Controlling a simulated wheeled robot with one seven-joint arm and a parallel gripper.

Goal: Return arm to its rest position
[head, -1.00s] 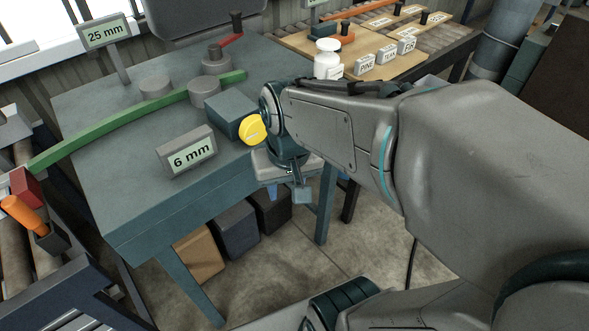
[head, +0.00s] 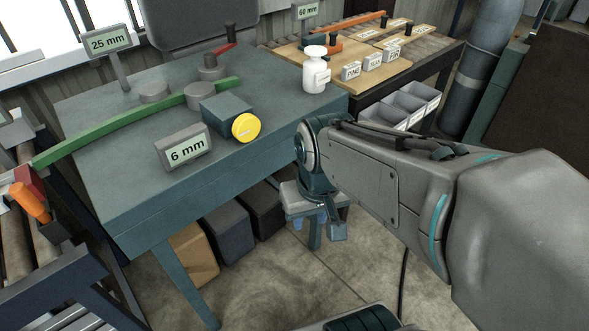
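My gripper (head: 318,222) hangs at the end of my arm in the head view, pointing down beside the right front edge of the blue-grey table (head: 110,195). It is apart from the table, over the floor side. My grey arm fills the right side of the view.
On the table are a 6 mm sign (head: 184,148), a box with a yellow knob (head: 246,127), a green curved strip (head: 110,128) and a white bottle (head: 315,72). Grey bins (head: 405,103) stand right of the table. Floor (head: 275,275) is clear in front.

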